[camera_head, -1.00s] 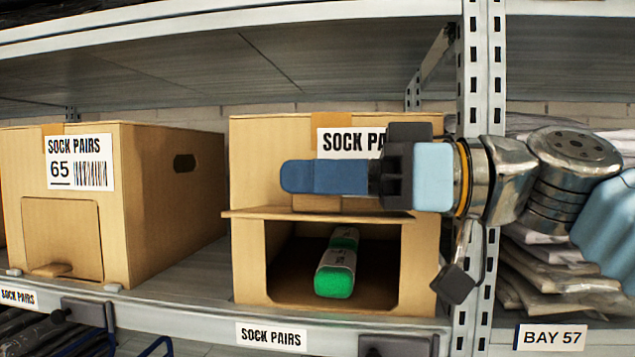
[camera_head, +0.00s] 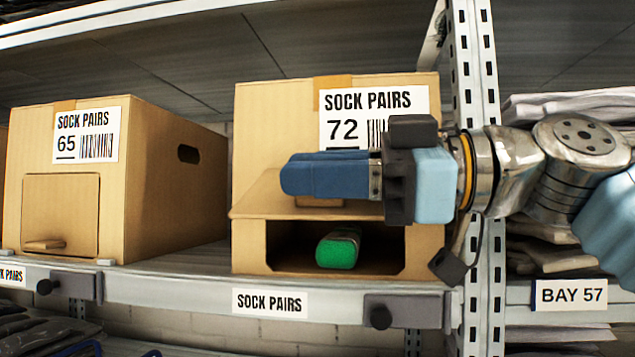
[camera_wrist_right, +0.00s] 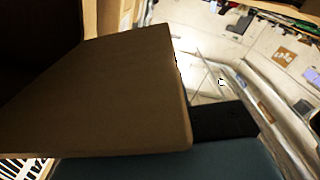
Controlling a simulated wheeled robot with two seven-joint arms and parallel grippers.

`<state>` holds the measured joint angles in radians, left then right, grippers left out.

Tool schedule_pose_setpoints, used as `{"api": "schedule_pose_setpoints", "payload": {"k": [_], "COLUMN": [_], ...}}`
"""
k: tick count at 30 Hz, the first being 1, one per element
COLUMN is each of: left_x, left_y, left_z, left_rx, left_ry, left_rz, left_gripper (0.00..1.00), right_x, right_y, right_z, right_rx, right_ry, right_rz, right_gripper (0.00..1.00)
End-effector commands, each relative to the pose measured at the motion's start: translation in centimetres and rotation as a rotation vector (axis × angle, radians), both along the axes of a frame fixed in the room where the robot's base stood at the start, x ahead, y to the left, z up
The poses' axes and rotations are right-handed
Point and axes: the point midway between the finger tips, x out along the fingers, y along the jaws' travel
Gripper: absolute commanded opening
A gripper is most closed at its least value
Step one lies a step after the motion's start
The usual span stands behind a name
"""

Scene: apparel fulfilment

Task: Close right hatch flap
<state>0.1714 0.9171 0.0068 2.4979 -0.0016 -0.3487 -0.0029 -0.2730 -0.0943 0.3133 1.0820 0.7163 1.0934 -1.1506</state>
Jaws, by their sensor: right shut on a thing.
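The right box (camera_head: 285,130), marked SOCK PAIRS 72, stands on the shelf. Its hatch flap (camera_head: 258,200) sticks out toward me above the opening, raised, with its upper face showing. My right gripper (camera_head: 290,177) comes in from the right with its blue fingers across the flap and is shut on it. A small cardboard tab (camera_head: 320,202) shows just under the fingers. In the right wrist view the brown cardboard panel (camera_wrist_right: 110,95) lies against the finger. A green-ended sock pack (camera_head: 338,250) lies inside the opening. My left gripper is not in view.
The left box (camera_head: 165,170), marked SOCK PAIRS 65, has its hatch flap (camera_head: 60,212) shut. A perforated shelf post (camera_head: 487,280) stands just right of the right box. Bagged garments (camera_head: 540,255) lie beyond it. A shelf (camera_head: 330,30) runs overhead.

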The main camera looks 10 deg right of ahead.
Motion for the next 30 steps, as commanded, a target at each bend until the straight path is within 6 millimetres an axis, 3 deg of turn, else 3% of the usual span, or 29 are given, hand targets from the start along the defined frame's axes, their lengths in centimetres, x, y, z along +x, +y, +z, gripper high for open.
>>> {"api": "schedule_pose_setpoints", "payload": {"k": [13, 14, 18, 30], "left_x": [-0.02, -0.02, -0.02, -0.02], "left_y": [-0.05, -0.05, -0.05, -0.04], "left_z": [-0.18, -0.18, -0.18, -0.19], "left_rx": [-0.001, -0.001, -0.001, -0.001], "left_ry": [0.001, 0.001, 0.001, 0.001], "left_rz": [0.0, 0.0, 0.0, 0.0], "left_gripper": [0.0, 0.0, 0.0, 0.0], "right_x": [0.01, 0.01, 0.0, 0.0], "right_y": [-0.03, -0.03, -0.03, -0.04], "right_z": [-0.06, -0.06, -0.07, -0.09], "right_rx": [-0.002, -0.002, -0.002, -0.003], "right_ry": [-0.012, -0.012, -0.012, -0.01], "right_rz": [0.0, 0.0, 0.0, 0.0], "right_gripper": [0.0, 0.17, 0.36, 0.36]}}
